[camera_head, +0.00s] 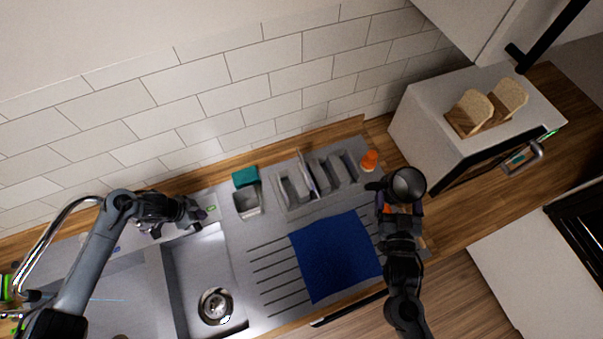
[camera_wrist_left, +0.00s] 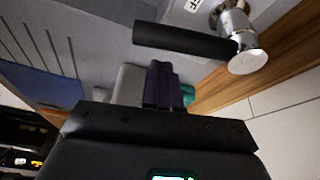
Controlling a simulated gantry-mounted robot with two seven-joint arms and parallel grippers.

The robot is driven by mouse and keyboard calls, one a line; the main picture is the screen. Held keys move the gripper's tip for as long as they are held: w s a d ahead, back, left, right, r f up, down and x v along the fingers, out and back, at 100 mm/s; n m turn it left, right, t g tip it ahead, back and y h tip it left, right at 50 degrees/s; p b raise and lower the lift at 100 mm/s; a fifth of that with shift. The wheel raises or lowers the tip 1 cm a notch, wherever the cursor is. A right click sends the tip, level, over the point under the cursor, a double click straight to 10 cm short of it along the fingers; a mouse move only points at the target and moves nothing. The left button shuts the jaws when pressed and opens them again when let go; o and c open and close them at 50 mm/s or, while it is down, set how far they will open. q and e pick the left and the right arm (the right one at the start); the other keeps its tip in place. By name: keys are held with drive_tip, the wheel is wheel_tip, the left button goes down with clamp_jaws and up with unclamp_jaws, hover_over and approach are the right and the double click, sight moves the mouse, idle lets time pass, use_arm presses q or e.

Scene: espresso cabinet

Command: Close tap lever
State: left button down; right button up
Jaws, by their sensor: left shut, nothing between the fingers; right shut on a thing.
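The tap lever, a black bar (camera_wrist_left: 185,40) on a chrome knob (camera_wrist_left: 243,45), shows in the left wrist view, just beyond my left fingers. It points left in that view, beside a white label. In the head view I cannot make it out clearly near my gripper. My left gripper (camera_head: 199,214) is over the back edge of the sink; its dark purple fingers (camera_wrist_left: 161,84) are shut and empty, apart from the lever in the picture. My right gripper (camera_head: 402,207) is shut on a grey metal cup (camera_head: 408,185), right of the blue cloth (camera_head: 335,255).
The sink basin (camera_head: 182,285) lies below my left gripper. A green sponge (camera_head: 245,176) and a grey holder (camera_head: 248,202) stand right of it. An orange bottle (camera_head: 369,160) and a white toaster (camera_head: 430,118) with bread stand near my right gripper. The tiled wall is behind.

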use_arm(q)
drive_tip(key=shift+s+a+f, duration=0.15)
drive_tip(key=shift+s+a, duration=0.2)
drive_tip(key=shift+a, duration=0.15)
drive_tip(key=shift+s+a+r+m+g+p, duration=0.2)
drive_tip(key=shift+s+a+m+g+p, duration=0.1)
drive_tip(key=shift+s+a+m, duration=0.4)
drive_tip(key=shift+w+a+f, duration=0.1)
drive_tip(key=shift+a+f, duration=0.05)
